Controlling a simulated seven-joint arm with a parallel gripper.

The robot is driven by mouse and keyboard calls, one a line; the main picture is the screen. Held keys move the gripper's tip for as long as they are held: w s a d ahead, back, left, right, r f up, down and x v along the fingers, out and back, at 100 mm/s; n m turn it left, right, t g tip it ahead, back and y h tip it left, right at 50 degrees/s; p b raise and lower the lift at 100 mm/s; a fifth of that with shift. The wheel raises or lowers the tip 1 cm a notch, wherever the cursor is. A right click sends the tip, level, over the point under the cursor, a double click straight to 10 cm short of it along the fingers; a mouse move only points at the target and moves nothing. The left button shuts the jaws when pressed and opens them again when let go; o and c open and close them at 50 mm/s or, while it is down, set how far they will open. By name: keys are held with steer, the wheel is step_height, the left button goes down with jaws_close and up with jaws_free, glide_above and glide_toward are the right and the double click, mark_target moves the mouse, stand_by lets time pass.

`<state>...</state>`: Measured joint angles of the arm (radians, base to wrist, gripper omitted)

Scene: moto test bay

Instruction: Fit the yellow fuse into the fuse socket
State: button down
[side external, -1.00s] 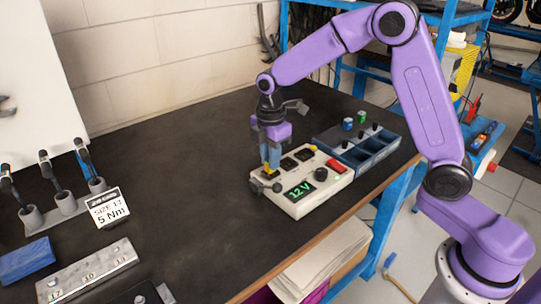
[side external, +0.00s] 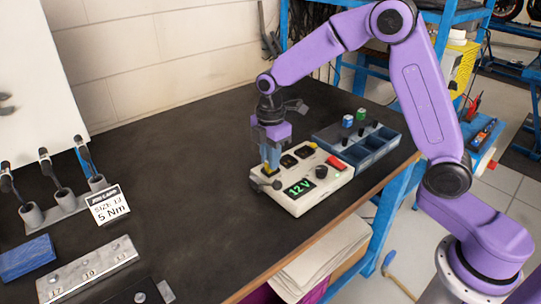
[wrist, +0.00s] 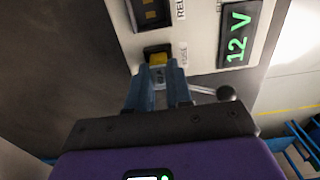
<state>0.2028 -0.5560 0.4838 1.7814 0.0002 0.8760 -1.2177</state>
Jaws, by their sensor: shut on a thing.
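My gripper (side external: 270,160) points down over the front left corner of a cream test box (side external: 318,193). Its blue fingers are shut on the yellow fuse (wrist: 158,59), which shows between the fingertips in the wrist view. The fuse sits at the dark fuse socket (wrist: 150,49), a black recess in the box top beside a printed label. The fingers hide much of the fuse in the side view. I cannot tell how deep the fuse is in the socket.
The box has a green "12 V" display (side external: 299,187), a red button (side external: 335,163), a black knob (side external: 321,172) and black relay slots. A blue compartment tray (side external: 372,156) stands behind it. Tools in holders (side external: 62,200) and a numbered metal block (side external: 88,270) are left. The middle bench is clear.

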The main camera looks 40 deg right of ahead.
stand_by(0.4)
steer(key=c, duration=0.9)
jaws_free()
steer(key=shift+c, duration=0.2)
steer(key=shift+r, duration=0.1)
steer(key=shift+r, duration=3.4)
steer(key=s+a+m, duration=0.1)
steer(key=s+m, duration=0.2)
steer(key=s, duration=1.4)
steer(key=s+d+m, duration=0.1)
steer(key=s+d, duration=0.2)
steer(key=s, duration=0.5)
steer(key=s+d+f+m, duration=0.1)
steer(key=s+d, duration=0.2)
steer(key=s, duration=0.4)
steer(key=shift+s+f, duration=0.25)
steer(key=shift+s, duration=0.1)
